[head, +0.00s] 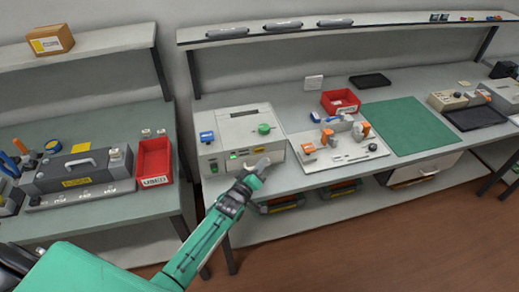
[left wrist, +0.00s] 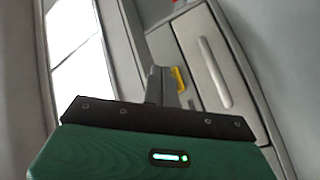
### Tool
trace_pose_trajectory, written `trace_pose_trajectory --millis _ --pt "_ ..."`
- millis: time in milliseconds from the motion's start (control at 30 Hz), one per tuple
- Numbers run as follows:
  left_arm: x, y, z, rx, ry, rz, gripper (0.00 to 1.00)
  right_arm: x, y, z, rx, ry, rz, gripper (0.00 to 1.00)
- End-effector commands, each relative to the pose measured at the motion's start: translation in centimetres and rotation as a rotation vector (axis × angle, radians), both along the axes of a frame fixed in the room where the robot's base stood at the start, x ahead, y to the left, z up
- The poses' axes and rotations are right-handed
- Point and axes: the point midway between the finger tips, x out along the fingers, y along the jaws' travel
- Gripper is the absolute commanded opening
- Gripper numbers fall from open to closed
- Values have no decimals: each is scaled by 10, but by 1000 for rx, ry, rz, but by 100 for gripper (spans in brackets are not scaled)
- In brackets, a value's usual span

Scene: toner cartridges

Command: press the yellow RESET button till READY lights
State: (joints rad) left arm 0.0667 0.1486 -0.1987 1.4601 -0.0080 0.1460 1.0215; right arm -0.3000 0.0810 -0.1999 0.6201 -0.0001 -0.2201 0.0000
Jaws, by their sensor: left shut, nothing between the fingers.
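The light grey machine (head: 240,128) stands on the bench, with a blue part and a green knob on top. Its front shows a bright green patch (head: 232,156) and a small yellow patch (head: 258,150); their labels are too small to read. My left gripper (head: 262,163) is shut and empty, its tips at the machine's front just below the yellow patch. In the left wrist view, the shut fingers (left wrist: 160,83) point at the machine's front, and a yellow part (left wrist: 179,78) shows just right of their tips. Contact cannot be told. My right gripper is not in view.
Right of the machine lies a white board (head: 338,150) with orange-handled parts. A red bin (head: 340,101) stands behind it, and a green mat (head: 408,127) lies farther right. Another red bin (head: 153,160) is on the left table. Dark trays sit below the bench.

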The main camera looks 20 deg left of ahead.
Motion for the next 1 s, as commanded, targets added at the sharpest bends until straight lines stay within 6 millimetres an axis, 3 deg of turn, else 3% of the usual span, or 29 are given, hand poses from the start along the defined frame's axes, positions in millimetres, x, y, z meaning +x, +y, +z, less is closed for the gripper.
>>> trace_pose_trajectory --millis 300,1000 --pt "-22 -15 1 -1 0 0 0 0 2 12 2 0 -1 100" --pt "-22 -15 0 0 0 0 0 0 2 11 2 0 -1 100"
